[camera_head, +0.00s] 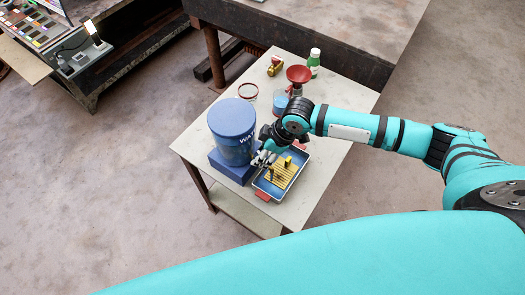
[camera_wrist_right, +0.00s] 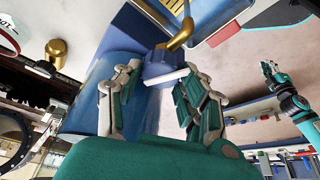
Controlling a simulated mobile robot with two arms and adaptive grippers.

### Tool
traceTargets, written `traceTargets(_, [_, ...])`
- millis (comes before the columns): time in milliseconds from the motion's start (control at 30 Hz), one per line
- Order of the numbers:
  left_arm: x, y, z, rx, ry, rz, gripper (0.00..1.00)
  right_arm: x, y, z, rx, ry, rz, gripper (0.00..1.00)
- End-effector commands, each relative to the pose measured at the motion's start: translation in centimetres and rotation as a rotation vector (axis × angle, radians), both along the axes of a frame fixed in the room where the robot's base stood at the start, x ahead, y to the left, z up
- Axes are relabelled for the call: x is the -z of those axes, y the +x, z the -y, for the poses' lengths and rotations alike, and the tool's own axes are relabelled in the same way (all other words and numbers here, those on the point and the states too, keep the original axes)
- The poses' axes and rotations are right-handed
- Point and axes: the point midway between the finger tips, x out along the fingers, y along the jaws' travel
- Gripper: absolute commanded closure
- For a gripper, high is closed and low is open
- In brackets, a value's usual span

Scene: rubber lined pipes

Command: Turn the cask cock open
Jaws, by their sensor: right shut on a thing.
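The blue cask (camera_head: 232,128) stands upright on a blue block (camera_head: 231,166) on the table. Its cock (camera_wrist_right: 163,62) shows in the right wrist view, with a blue body, a brass spout (camera_wrist_right: 181,36) and a pale lever (camera_wrist_right: 168,78). My right gripper (camera_wrist_right: 160,77) is around the lever, shut on it. In the head view my right gripper (camera_head: 264,158) is at the cask's right side and hides the cock. A small teal arm with a gripper (camera_wrist_right: 268,70) at the right of the wrist view looks like my left one; its jaws are too small to read.
A blue tray (camera_head: 262,187) with a yellow slatted insert lies right of the block. The pale table's (camera_head: 205,118) left side is clear.

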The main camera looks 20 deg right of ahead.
Motion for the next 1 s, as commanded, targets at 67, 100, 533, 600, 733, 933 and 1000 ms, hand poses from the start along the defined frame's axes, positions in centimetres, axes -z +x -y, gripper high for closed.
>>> traceTargets(67, [-0.11, -0.05, -0.01, 0.0, 0.0, -0.001, 1.0, -0.09, 0.09, -0.01, -0.024, 0.0, 0.002, 0.92])
traceTargets(100, [-0.12, -0.05, -0.01, 0.0, 0.0, -0.001, 1.0, -0.08, 0.09, -0.02, -0.035, 0.001, 0.001, 0.92])
traceTargets(533, [-0.14, -0.1, -0.02, 0.0, 0.0, -0.002, 1.0, -0.07, 0.11, -0.02, -0.066, 0.001, 0.003, 0.92])
traceTargets(600, [-0.14, -0.11, -0.02, 0.0, 0.0, -0.002, 1.0, -0.07, 0.11, -0.02, -0.065, 0.001, 0.003, 0.92])
traceTargets(733, [-0.14, -0.11, -0.02, 0.0, 0.0, -0.002, 1.0, -0.07, 0.11, -0.02, -0.065, 0.0, 0.004, 0.49])
traceTargets(933, [-0.14, -0.12, -0.02, -0.001, 0.0, -0.002, 1.0, -0.04, 0.08, -0.01, -0.064, 0.0, 0.002, 0.36])
traceTargets(1000, [-0.14, -0.12, -0.02, -0.001, 0.0, -0.002, 1.0, -0.03, 0.08, 0.01, -0.064, 0.0, 0.002, 0.36])
